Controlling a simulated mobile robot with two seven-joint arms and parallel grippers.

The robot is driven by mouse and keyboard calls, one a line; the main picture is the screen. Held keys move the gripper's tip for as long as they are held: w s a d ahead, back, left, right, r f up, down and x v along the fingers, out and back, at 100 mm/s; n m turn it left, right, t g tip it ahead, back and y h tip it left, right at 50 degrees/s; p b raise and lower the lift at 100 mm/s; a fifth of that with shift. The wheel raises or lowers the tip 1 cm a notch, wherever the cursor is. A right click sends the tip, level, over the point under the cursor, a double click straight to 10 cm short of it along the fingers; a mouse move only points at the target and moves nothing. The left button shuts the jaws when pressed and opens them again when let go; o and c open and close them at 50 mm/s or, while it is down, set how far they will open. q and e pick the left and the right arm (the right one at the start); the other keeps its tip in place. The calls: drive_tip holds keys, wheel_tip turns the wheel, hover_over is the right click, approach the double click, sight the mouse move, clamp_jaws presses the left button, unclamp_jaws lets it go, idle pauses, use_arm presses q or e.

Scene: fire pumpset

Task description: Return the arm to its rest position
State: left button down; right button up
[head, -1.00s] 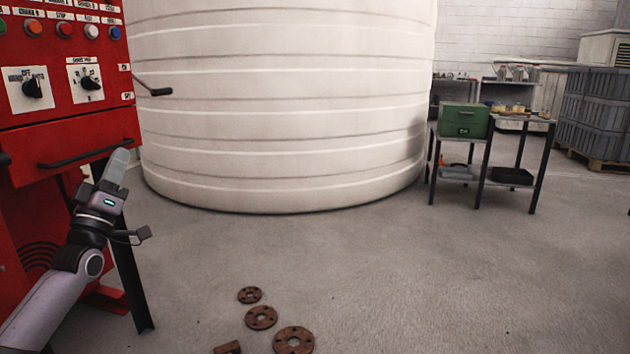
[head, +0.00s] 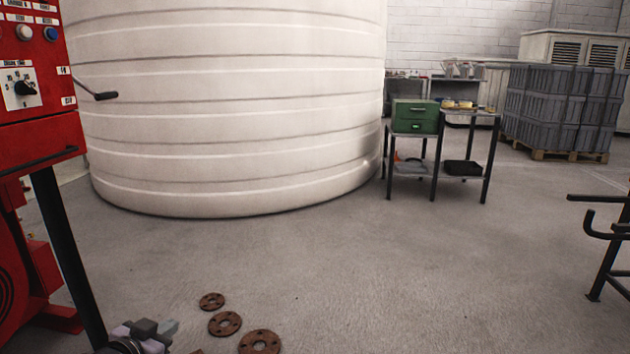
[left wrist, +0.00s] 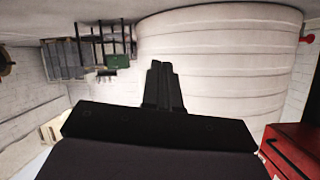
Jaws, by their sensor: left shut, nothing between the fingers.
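My left gripper (head: 158,330) shows at the bottom edge of the head view, low and left of centre, just right of the red cabinet's dark leg. Most of its arm is out of the picture. In the left wrist view the gripper's dark fingers (left wrist: 162,86) are together with nothing between them. The picture there is upside down, with the tank behind the fingers. My right gripper does not show in any view.
The red control cabinet (head: 38,130) stands close at the left, with a lever sticking out. A large white tank (head: 225,110) fills the back. Rusty flanges (head: 224,323) lie on the floor. A work table (head: 437,150) and pallet of grey crates (head: 565,105) stand back right. The middle floor is clear.

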use_arm(q)
drive_tip(key=s+d+f+g+h, duration=0.1)
drive_tip(key=s+d+f+h, duration=0.3)
drive_tip(key=s+d, duration=0.95)
drive_tip(key=s+d+r+n+h, duration=0.1)
drive_tip(key=s+d+r, duration=0.1)
drive_tip(key=s+d, duration=0.3)
drive_tip(key=s+d+r+h, duration=0.1)
drive_tip(key=s+d+r, duration=0.2)
drive_tip(key=s+d, duration=0.15)
drive_tip(key=s+a+r+g+y+p, duration=0.1)
drive_tip(key=s+a+r+y+p, duration=0.3)
drive_tip(key=p, duration=2.8)
drive_tip(key=a+r+y, duration=0.1)
drive_tip(key=a+r, duration=0.6)
drive_tip(key=r, duration=0.3)
drive_tip(key=shift+a+r+g, duration=0.15)
drive_tip(key=shift+r+g, duration=0.15)
drive_tip(key=shift+g, duration=0.1)
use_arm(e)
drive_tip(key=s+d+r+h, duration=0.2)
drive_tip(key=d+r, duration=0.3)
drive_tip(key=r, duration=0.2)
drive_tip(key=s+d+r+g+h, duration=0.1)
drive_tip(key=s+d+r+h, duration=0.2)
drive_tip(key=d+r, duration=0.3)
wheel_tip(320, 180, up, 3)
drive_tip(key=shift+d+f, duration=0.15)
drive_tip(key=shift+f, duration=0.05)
